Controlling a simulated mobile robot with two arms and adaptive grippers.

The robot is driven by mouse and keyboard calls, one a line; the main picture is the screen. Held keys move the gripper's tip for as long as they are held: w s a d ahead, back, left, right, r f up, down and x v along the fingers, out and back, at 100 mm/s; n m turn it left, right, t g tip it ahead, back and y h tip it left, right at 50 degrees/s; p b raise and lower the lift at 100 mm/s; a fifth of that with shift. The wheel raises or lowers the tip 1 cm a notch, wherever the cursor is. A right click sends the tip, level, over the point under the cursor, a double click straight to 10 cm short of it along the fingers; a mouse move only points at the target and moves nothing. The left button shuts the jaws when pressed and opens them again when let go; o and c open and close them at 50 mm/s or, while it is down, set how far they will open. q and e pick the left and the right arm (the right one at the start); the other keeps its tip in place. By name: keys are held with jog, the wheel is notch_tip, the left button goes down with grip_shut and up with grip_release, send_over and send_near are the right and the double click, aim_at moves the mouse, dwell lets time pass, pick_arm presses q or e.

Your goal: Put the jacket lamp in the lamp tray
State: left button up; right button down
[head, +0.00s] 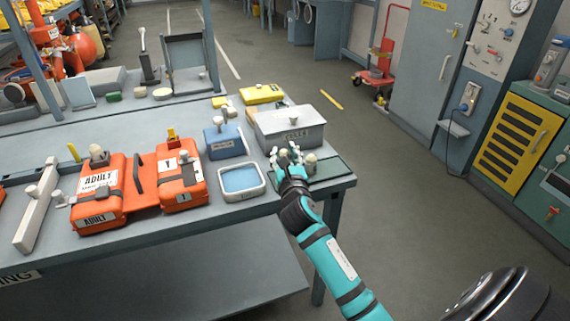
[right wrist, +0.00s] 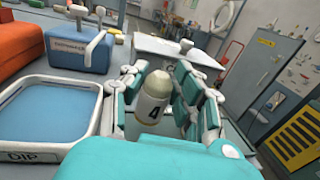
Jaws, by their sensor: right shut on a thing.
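My right gripper (head: 286,157) is at the right end of the bench and is shut on a small pale cylinder with a cream domed top, which I take to be the jacket lamp (right wrist: 153,98). In the right wrist view it stands upright between the finger pads and carries a black 4. A second small cream-topped piece (head: 310,158) stands just right of the gripper, by a dark green flat surface (head: 333,169). I cannot tell whether that surface is the lamp tray. My left gripper is not in view.
A white-rimmed dip tray with blue inside (head: 262,187) lies left of the gripper. A grey lidded box (head: 290,132) stands behind it. A blue box (head: 224,141) and orange cases (head: 98,205) stand further left. The floor right of the bench is clear.

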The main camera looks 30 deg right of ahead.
jog(key=shift+d+f+b, duration=0.1)
jog(key=shift+f+b, duration=0.3)
jog(key=shift+f, duration=1.35)
jog(key=shift+f, duration=0.15)
jog(key=c, duration=1)
grip_release()
